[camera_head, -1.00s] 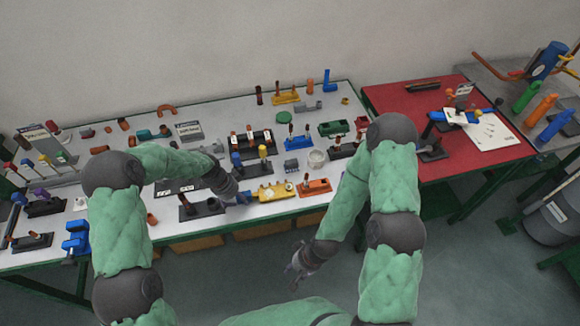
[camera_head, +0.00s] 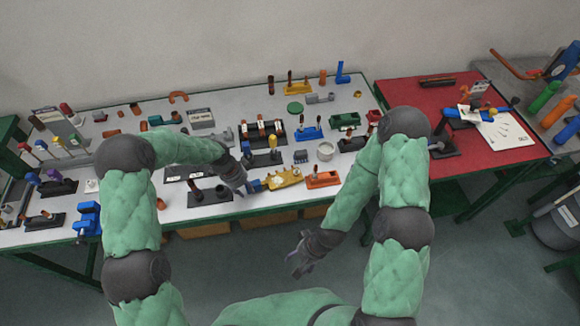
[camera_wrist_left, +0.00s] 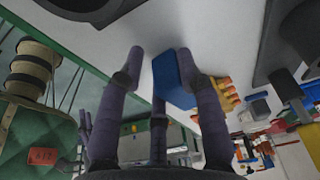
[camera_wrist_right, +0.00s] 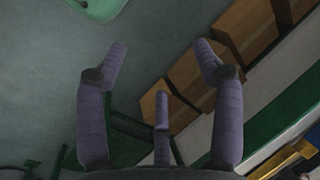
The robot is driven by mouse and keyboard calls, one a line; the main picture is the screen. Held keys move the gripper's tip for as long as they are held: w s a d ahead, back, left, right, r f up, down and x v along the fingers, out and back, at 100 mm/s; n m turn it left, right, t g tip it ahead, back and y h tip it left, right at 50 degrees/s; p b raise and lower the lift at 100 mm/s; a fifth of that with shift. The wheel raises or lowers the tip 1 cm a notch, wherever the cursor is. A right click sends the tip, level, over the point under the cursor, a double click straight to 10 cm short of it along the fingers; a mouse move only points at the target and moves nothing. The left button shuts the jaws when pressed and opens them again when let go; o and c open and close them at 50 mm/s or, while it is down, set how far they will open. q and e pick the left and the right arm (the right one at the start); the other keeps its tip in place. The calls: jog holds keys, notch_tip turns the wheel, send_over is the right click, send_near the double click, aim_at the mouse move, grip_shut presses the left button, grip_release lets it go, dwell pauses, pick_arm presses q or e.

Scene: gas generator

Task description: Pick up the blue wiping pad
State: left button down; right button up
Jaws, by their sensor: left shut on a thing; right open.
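The blue wiping pad (camera_wrist_left: 172,78) is a small blue block. In the left wrist view it sits between the fingers of my left gripper (camera_wrist_left: 160,72), partly hidden by the right finger. In the head view my left gripper (camera_head: 246,186) is at the front edge of the white table, and the blue pad (camera_head: 256,185) shows small at its fingertips. The gripper is shut on the pad, close to the tabletop; I cannot tell whether the pad touches it. My right gripper (camera_head: 298,262) is open and empty in front of the table, below its edge.
A yellow fixture (camera_head: 283,180) lies just right of the pad, with an orange tray (camera_head: 322,180) beyond it. A dark stand (camera_head: 208,196) is left of my left gripper. The white table (camera_head: 280,208) is crowded with parts. A red table (camera_head: 410,97) adjoins at right.

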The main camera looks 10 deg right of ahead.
jog(key=w+a+r+n+g, duration=0.1)
jog(key=w+a+r+n, duration=0.1)
jog(key=w+r, duration=0.45)
jog(key=w+a+r+n+g, duration=0.15)
jog(key=w+r, duration=0.25)
jog(key=w, duration=0.5)
notch_tip(320, 180, up, 8)
jog(key=m+t+h, duration=0.2)
jog(key=m+h, duration=0.2)
jog(key=m, duration=1.5)
send_over(302, 154)
jog(key=f, duration=0.5)
jog(key=shift+w+f, duration=0.2)
jog(key=shift+w, duration=0.1)
jog(key=shift+s+f, duration=0.2)
jog(key=shift+f, duration=2.7)
jog(key=c, duration=1.2)
